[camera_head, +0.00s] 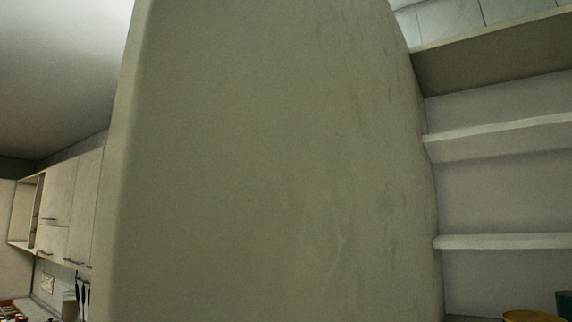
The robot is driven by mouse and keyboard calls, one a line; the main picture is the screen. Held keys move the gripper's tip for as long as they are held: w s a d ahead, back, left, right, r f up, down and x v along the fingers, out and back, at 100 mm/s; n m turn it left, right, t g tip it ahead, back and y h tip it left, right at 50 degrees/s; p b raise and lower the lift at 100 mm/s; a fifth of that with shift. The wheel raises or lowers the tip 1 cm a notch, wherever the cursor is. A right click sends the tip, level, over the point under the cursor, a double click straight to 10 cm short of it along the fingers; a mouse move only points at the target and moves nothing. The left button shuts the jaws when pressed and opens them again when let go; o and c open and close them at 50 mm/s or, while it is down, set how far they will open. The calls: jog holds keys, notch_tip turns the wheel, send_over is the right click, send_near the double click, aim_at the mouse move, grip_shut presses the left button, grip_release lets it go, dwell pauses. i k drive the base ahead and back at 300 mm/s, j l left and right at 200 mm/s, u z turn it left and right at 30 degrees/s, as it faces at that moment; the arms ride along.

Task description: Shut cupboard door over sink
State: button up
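Cream wall cupboards (72,205) hang on the far left in the head view, with dark bar handles on their fronts. At their left end, a cupboard section (24,212) looks open at the front, with its inside showing; I cannot tell whether a door belongs to it. No sink shows, so I cannot tell which cupboard hangs over it. My gripper is not in view.
A large grey-beige wall or pillar (270,170) fills the middle, close by, and blocks the view behind it. Pale shelves (505,241) line a recess on the right. Dark utensils (81,292) hang below the cupboards.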

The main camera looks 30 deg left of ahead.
aim_at(263, 161)
jog(key=k+j, duration=0.1)
jog(key=j, duration=0.3)
jog(key=k+j+z, duration=0.1)
jog(key=j, duration=0.35)
jog(key=k+j+z, duration=0.1)
jog(key=j, duration=0.3)
jog(key=k+j, duration=0.25)
jog(key=j+z, duration=0.05)
jog(key=j, duration=0.1)
